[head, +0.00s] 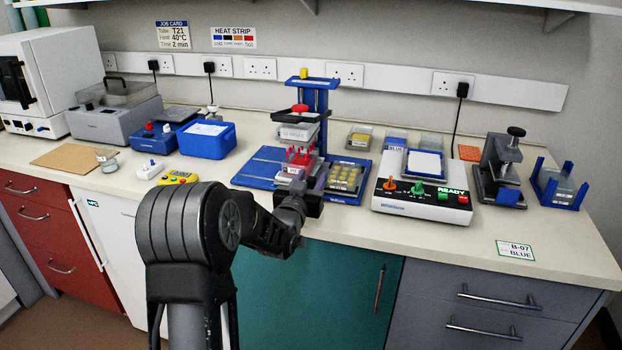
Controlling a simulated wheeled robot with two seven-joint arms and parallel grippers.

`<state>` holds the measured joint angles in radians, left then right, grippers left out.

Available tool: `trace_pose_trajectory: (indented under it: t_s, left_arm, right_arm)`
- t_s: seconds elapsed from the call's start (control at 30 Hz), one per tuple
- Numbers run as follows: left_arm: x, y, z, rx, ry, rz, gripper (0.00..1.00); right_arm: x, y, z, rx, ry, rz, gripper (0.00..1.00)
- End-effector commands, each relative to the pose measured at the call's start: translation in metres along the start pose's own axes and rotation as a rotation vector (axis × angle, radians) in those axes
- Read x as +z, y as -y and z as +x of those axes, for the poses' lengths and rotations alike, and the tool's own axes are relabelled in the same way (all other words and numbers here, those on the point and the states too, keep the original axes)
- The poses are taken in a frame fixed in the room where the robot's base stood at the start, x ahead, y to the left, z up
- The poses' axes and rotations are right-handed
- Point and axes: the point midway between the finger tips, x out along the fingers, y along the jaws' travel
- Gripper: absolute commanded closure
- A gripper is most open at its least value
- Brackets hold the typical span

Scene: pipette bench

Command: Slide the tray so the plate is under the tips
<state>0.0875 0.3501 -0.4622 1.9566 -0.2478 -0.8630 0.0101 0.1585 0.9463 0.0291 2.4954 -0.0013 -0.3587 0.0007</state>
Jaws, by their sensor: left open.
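The blue pipetting stand (318,98) stands at the middle of the bench, with a clear block of red-tinted tips (303,158) hanging under its head. A blue tray (348,199) lies at the stand's foot. A plate with yellowish wells (345,178) sits on the tray, to the right of the tips. The stand's flat blue base (258,165) shows bare to the left. My left gripper (297,190) is open at the tray's front, just below the tips. The arm and gripper hide part of the tray's front, and I cannot tell whether the fingers touch it. My right gripper is out of view.
A white control box (424,206) with knobs stands close to the tray's right. A blue tub (207,140) and a yellow remote (178,177) are to the left. A grey press (499,170) is farther right. The front bench strip is mostly clear.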

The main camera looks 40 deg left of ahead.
Motion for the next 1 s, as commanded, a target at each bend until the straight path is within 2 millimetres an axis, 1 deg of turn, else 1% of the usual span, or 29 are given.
trace_pose_trajectory:
  t_s: [0.13,0.63,1.0]
  left_arm:
    - [0.0001,0.0001,-0.0003,0.000,0.000,0.000,0.59]
    - [0.0000,0.0001,-0.0006,0.000,0.000,0.000,1.00]
    - [0.0000,0.0000,-0.0006,0.000,0.000,0.000,1.00]
  right_arm:
    - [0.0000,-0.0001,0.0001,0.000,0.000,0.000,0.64]
    - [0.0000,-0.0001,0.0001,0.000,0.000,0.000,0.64]
    - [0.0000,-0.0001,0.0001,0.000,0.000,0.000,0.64]
